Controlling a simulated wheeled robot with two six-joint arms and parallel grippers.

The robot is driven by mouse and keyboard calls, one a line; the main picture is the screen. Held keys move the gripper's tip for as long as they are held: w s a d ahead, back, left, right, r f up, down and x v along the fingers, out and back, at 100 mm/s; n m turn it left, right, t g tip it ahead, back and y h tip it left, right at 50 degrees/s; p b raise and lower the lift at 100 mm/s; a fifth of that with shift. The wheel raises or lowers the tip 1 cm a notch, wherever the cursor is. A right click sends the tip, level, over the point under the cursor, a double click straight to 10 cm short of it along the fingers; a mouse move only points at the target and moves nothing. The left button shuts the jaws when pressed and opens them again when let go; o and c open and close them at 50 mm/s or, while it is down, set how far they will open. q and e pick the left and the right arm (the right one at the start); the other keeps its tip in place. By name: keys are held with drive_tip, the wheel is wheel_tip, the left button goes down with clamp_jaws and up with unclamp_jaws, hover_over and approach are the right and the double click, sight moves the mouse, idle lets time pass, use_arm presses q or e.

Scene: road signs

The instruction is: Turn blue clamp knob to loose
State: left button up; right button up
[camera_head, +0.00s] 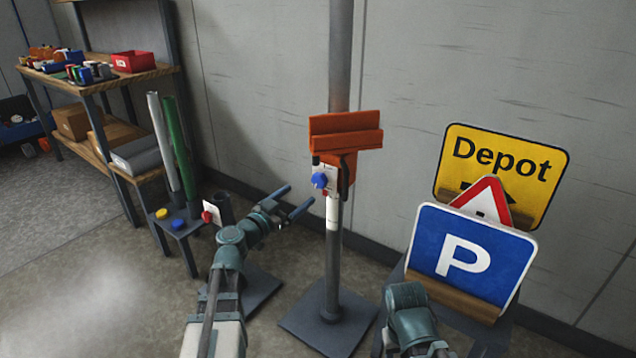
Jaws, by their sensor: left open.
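The blue clamp knob (320,180) sits on a pale plate on the front of the grey post (332,240), just below the orange clamp bracket (345,135). My left gripper (295,200) is open and empty. Its two fingers point up and right, to the left of the post and a little below the knob in the picture, apart from it. My right arm (410,315) shows at the bottom right in front of the signs; its gripper cannot be made out.
A small stool (175,222) bears green and white tubes. Parking, warning and Depot signs (470,255) stand in a rack at right. A workbench (100,85) is at the back left.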

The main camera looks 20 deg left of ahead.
sight(317, 182)
use_arm(q)
drive_tip(key=x, duration=1)
drive_tip(key=shift+w+d, duration=0.15)
drive_tip(key=shift+w, duration=0.15)
drive_tip(key=c, duration=1.4)
